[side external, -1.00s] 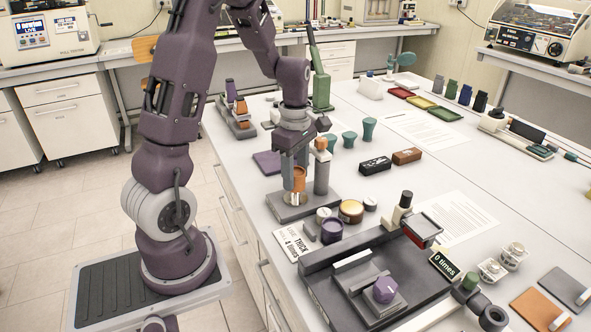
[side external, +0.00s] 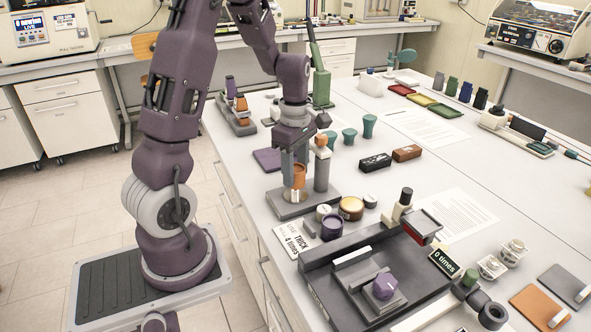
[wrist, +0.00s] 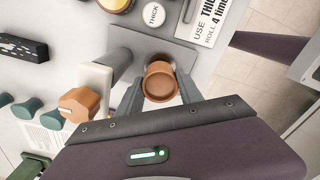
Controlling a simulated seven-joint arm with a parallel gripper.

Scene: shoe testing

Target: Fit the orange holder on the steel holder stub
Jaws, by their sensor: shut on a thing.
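My gripper (side external: 295,172) is above the near end of a grey base plate, pointing down. In the wrist view its two fingers (wrist: 160,86) are shut on opposite sides of the orange holder (wrist: 159,82), a round cup with an open top. The holder also shows between the fingers in the side view (side external: 299,176). Bright metal that looks like the steel stub (side external: 295,195) shows just below the holder, in line with it. The fingers partly cover this spot. I cannot tell whether the holder is around the stub or only above it.
A grey post (side external: 321,172) stands close beside the gripper on the same base plate (side external: 284,209). A white block with an orange knob (wrist: 80,103) is left of the fingers. Round tins (side external: 351,208) and a roller rig (side external: 320,262) are in front.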

